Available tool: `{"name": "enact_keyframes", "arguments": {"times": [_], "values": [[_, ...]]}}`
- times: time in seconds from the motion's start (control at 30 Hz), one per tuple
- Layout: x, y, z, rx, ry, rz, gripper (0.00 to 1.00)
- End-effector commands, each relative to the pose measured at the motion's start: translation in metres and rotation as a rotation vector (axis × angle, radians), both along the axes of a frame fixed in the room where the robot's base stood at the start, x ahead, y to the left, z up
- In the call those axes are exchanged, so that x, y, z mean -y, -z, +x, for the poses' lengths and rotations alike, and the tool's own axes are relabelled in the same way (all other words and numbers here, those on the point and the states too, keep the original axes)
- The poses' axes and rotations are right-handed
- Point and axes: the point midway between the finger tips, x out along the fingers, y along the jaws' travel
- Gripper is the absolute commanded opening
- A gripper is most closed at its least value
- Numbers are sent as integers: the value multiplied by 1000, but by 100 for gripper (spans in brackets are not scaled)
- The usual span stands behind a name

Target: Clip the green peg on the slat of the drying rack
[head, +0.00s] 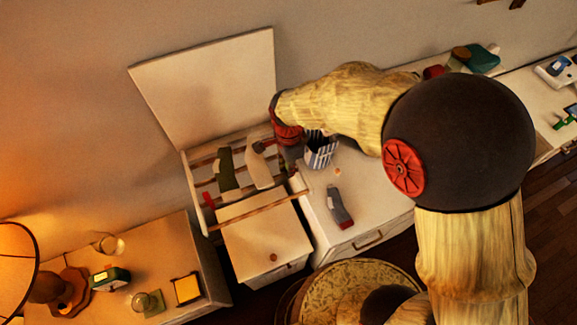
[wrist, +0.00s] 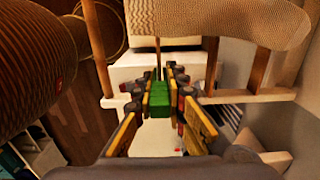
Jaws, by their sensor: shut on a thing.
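The green peg (wrist: 160,95) is between the two fingers of my gripper (wrist: 161,86) in the wrist view, and the gripper is shut on it. The drying rack (head: 262,211) is at the centre left in the head view, with wooden slats and cloth items hanging on it. My gripper (head: 289,160) is at the rack's right end there; its fingertips and the peg are too dark or hidden to make out. In the wrist view a pale rail (wrist: 250,96) lies beyond the fingers, level with them in the picture. I cannot tell whether the peg touches it.
A beige ribbed cloth (wrist: 225,22) hangs across the top of the wrist view. A striped container (head: 321,150) stands close right of my gripper. A grey and red item (head: 340,207) lies on the white cabinet (head: 375,215). A lamp (head: 17,262) is at lower left.

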Motion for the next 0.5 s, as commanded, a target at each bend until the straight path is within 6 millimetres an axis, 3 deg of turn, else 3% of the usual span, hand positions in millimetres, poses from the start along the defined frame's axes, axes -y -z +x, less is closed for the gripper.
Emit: {"name": "enact_keyframes", "arguments": {"times": [0.5], "values": [[0,12,0,0,0,0,3]]}}
